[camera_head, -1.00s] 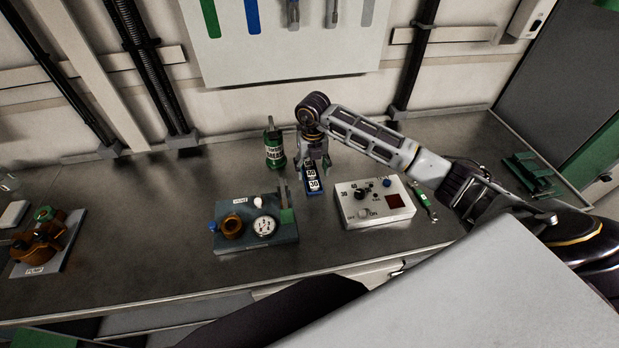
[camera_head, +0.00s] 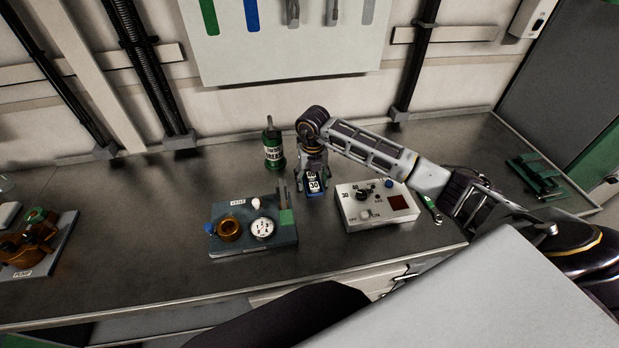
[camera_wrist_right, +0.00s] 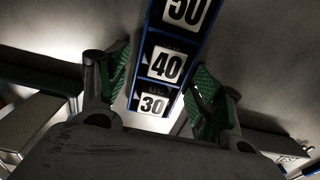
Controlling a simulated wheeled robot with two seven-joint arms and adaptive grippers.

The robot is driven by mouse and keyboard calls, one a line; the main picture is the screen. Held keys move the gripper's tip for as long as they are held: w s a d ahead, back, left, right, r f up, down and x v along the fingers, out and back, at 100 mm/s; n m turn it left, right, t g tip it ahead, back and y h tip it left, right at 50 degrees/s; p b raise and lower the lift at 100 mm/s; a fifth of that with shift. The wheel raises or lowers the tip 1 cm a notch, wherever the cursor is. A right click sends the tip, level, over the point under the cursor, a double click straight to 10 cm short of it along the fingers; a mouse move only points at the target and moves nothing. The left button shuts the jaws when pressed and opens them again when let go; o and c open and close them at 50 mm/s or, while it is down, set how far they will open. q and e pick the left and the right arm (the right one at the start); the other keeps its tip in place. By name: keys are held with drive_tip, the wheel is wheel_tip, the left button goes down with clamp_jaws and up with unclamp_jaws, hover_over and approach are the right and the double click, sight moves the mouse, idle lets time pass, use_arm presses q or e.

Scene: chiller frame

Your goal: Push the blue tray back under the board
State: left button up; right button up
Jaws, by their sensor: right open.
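The blue tray (camera_head: 315,196) is narrow and lies on the bench with black-and-white number tiles in it. In the right wrist view the tray (camera_wrist_right: 140,62) shows 30, 40 and part of 50. My right gripper (camera_head: 313,178) is over the tray, its fingers apart on either side. In the wrist view the open gripper (camera_wrist_right: 160,62) has green pads flanking the tray; I cannot tell whether they touch it. The arm and gripper hide the tray's far part in the head view. The white board (camera_head: 290,55) hangs on the wall behind. My left gripper is out of view.
A grey gauge block (camera_head: 255,240) is at front left and a white control box (camera_head: 365,218) close on the right. A brown pump (camera_head: 28,238) is at far left. Bare bench lies between pump and gauge block.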

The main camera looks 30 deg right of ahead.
drive_tip(key=shift+c, duration=0.5)
drive_tip(key=c, duration=0.4)
drive_tip(key=shift+c, duration=0.2)
drive_tip(key=shift+w+d, duration=0.15)
drive_tip(key=shift+w+d+b, duration=1)
drive_tip(key=shift+w+d, duration=0.55)
drive_tip(key=shift+w, duration=0.1)
drive_tip(key=shift+w+d, duration=0.15)
drive_tip(key=shift+w, duration=0.05)
drive_tip(key=shift+w+d+b, duration=0.35)
drive_tip(key=shift+w+d, duration=0.45)
drive_tip(key=shift+w, duration=0.05)
drive_tip(key=shift+w+d+b, duration=0.6)
